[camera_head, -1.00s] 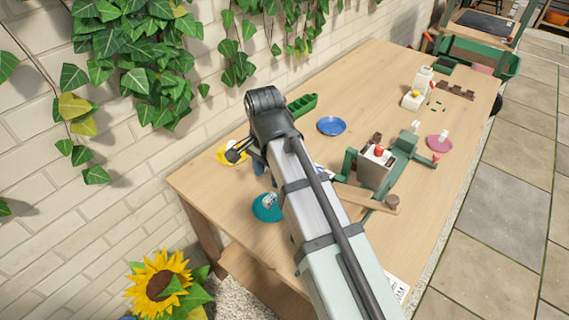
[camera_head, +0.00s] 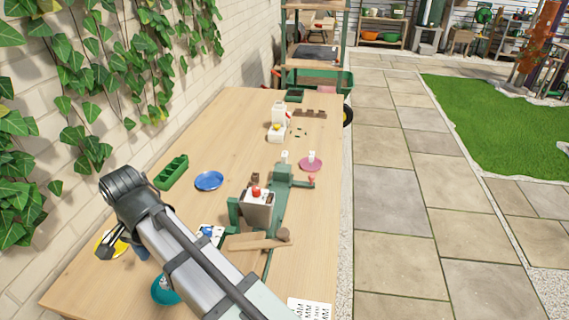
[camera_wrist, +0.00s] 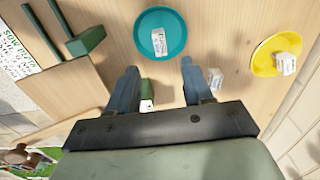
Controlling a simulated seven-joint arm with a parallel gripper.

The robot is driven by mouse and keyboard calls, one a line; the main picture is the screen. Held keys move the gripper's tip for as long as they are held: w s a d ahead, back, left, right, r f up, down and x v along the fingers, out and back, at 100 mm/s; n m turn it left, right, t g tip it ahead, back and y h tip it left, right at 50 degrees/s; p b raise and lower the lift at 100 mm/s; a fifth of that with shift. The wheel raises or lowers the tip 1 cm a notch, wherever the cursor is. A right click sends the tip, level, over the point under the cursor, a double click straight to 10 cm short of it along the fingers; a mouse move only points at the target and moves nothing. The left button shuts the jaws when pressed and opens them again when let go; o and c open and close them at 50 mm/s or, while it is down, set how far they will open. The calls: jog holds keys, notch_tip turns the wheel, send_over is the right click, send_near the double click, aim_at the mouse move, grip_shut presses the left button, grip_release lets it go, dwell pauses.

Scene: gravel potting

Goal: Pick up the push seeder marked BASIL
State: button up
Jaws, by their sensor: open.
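My gripper (camera_wrist: 158,68) is open above the near left part of the wooden table, with nothing held. In the wrist view a small green piece with a white face (camera_wrist: 147,96) lies between the fingers, partly hidden by the gripper. A small white labelled piece (camera_wrist: 215,78) lies beside the right finger. Another labelled white piece (camera_wrist: 158,46) lies on a teal saucer (camera_wrist: 162,18) just beyond the fingertips. One more (camera_wrist: 287,65) lies on a yellow saucer (camera_wrist: 266,48) to the right. I cannot read BASIL on any of them, so I cannot tell which is that seeder.
A green bench device (camera_head: 276,205) with a grey box (camera_head: 258,208) and a wooden paddle (camera_head: 256,242) stands mid-table. A blue saucer (camera_head: 209,181), a green tray (camera_head: 172,172) and a pink saucer (camera_head: 311,165) stand farther back. The ivy-covered wall borders the left.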

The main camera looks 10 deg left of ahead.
jog(key=shift+o, duration=0.3)
jog(key=w, duration=1.4)
jog(key=r, duration=0.2)
send_over(285, 162)
jog(key=w, duration=0.2)
jog(key=shift+a+f, duration=0.2)
jog(key=shift+a, duration=0.15)
jog(key=shift+w+d+f, duration=0.1)
jog(key=shift+d, duration=0.15)
jog(key=shift+f, duration=0.2)
notch_tip(285, 162, down, 13)
jog(key=shift+a+f, duration=0.15)
